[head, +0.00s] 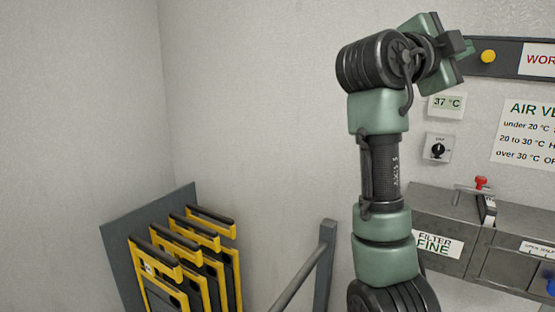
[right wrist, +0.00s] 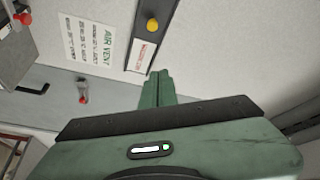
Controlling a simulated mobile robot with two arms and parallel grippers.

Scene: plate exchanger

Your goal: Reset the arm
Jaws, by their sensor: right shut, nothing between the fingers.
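My right arm (head: 382,170) stands upright in the right half of the head view, bent at the top. Its green and black gripper (head: 466,50) is high up, in front of the wall and beside the dark strip with the yellow button. In the right wrist view the two green fingers of the gripper (right wrist: 155,88) are together, with nothing between them. The gripper holds nothing. My left gripper is in neither view.
Yellow-framed plates (head: 190,262) stand in a grey rack at lower left, near a grey rail (head: 305,275). On the right wall are a 37 °C display (head: 447,103), a dial (head: 438,149), a filter box (head: 437,243) and a red-handled valve (head: 481,183). Upper left is bare wall.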

